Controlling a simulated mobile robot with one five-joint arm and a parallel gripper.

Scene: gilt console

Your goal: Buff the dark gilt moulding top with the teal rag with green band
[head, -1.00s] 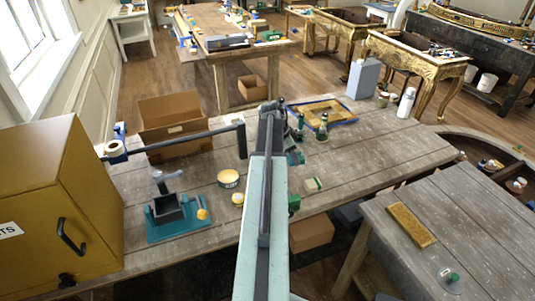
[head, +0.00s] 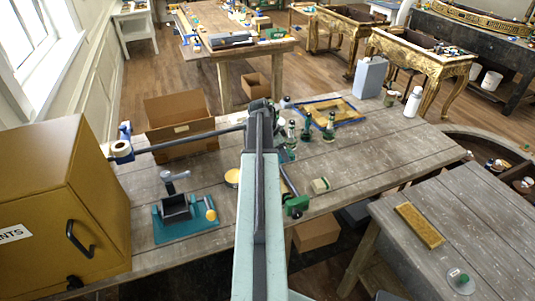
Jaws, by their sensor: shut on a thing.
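My arm runs up the middle of the head view and covers part of the long workbench. Its far end hides my gripper, so I cannot see the jaws or what is between them. A small teal patch (head: 288,155) shows just right of the arm; I cannot tell if it is the teal rag, and no green band is clear on it. A gilt moulding bar (head: 418,225) lies flat on the grey bench at the right, well apart from my arm. A gilt panel (head: 335,111) with blue edging lies at the back of the long workbench; I cannot tell which is the dark moulding.
An ochre cabinet (head: 60,210) stands at the left. A teal-based vise (head: 180,212), an open cardboard box (head: 180,120), dark bottles (head: 307,130), a green clamp (head: 296,206) and a small block (head: 320,185) are on the long workbench (head: 390,150). Its right part is mostly clear.

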